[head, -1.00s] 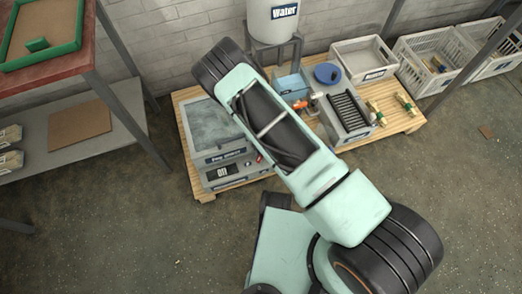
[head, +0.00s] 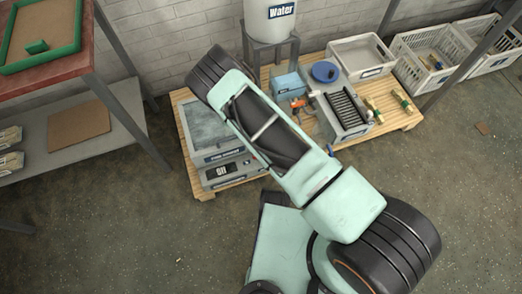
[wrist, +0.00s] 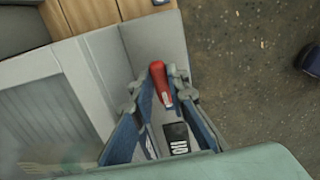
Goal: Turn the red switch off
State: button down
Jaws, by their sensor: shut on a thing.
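The red switch (wrist: 159,83) is a small red lever on a grey box, seen in the wrist view. My gripper (wrist: 162,76) has its two blue-grey fingers on either side of the lever and is closed on it. A black label reading "Off" (wrist: 177,138) lies just below the lever in the wrist view. In the head view the same label (head: 221,170) shows on the front of the grey control box (head: 240,180). My arm covers the lever and my gripper in the head view.
The box stands on a wooden pallet (head: 204,192) with a grey basin (head: 203,128). A ribbed grey unit (head: 346,112), a blue round lid (head: 325,71) and a water tank (head: 272,22) are behind. A metal shelf (head: 110,118) stands left. The right floor is mostly clear.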

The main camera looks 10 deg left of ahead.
jog(key=shift+m, duration=0.4)
jog(key=c, duration=1.9)
grip_release()
